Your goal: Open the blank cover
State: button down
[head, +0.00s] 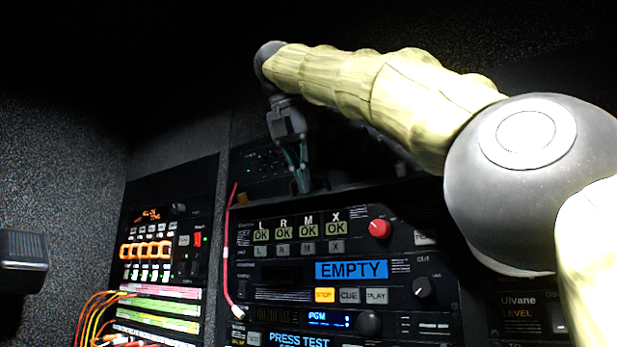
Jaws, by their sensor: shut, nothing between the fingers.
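My gripper (302,187) hangs down from the arm near the top of the rack, just above the panel with the OK buttons. Its fingers are shut with nothing between them. I cannot pick out the blank cover for certain. The area behind and right of my gripper is very dark, and my arm hides part of it. I cannot tell whether the fingertips touch the rack front.
Below the gripper is a panel with OK buttons and a red knob (379,229), then a unit with a blue EMPTY display (351,270). A red cable (226,255) hangs along the left edge. A left rack holds orange-lit controls (146,250) and patch cables (92,312).

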dwell(0.4)
jog(key=c, duration=1.8)
grip_release()
jog(key=shift+o, duration=1.3)
